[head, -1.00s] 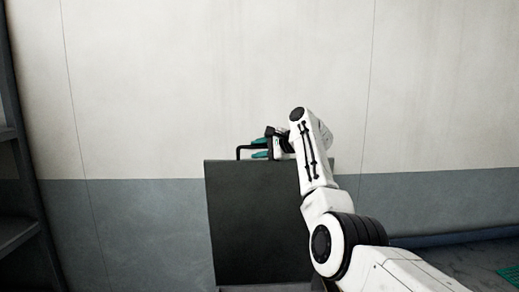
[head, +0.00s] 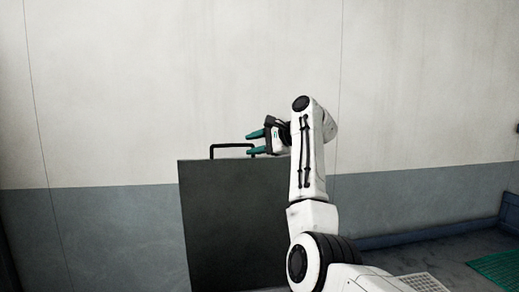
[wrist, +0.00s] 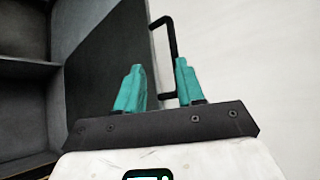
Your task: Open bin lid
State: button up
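The bin lid is a dark, flat panel (head: 235,220) standing upright in the head view, with a thin black handle (head: 232,146) on its top edge. In the wrist view the lid (wrist: 112,55) is tilted, and the handle (wrist: 172,28) rises just past the fingertips. The wrist view also shows the open fingers (wrist: 158,67).
A pale wall (head: 150,80) with a blue-grey lower band (head: 90,235) is behind the lid. A teal grid (head: 500,268) lies on the floor at the right.

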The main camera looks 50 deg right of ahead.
jog(key=shift+v, duration=1)
jog(key=s+a+f+n+g, duration=0.1)
jog(key=a+f+g, duration=0.15)
jog(key=f, duration=0.75)
jog(key=s+a+f+n+g, duration=0.1)
jog(key=a+f+n, duration=0.15)
jog(key=f, duration=0.75)
jog(key=s+a+f+n+g+h, duration=0.1)
jog(key=s+a+f, duration=0.2)
jog(key=f, duration=0.4)
jog(key=s+a+f+n+g+b, duration=0.1)
jog(key=s+a+f+n, duration=0.1)
jog(key=s+a+f, duration=0.35)
jog(key=s+a+f+n+g+h, duration=0.1)
jog(key=s+f+g, duration=0.1)
jog(key=f, duration=0.6)
jog(key=s+a+f+n+g, duration=0.1)
jog(key=s+a+f+n, duration=0.25)
jog(key=s+f, duration=0.3)
jog(key=s+a+f+n+g, duration=0.1)
jog(key=s+a+f+n, duration=0.1)
jog(key=s+a+f, duration=0.4)
jog(key=s+a+f+n+g, duration=0.1)
jog(key=s+a+n, duration=0.1)
jog(key=s, duration=0.8)
jog(key=s+a+f+n+g+h, duration=0.1)
jog(key=s+a+f+n+g, duration=0.1)
jog(key=s, duration=0.9)
jog(key=shift+a+n+b, duration=0.35)
jog(key=shift+n, duration=0.55)
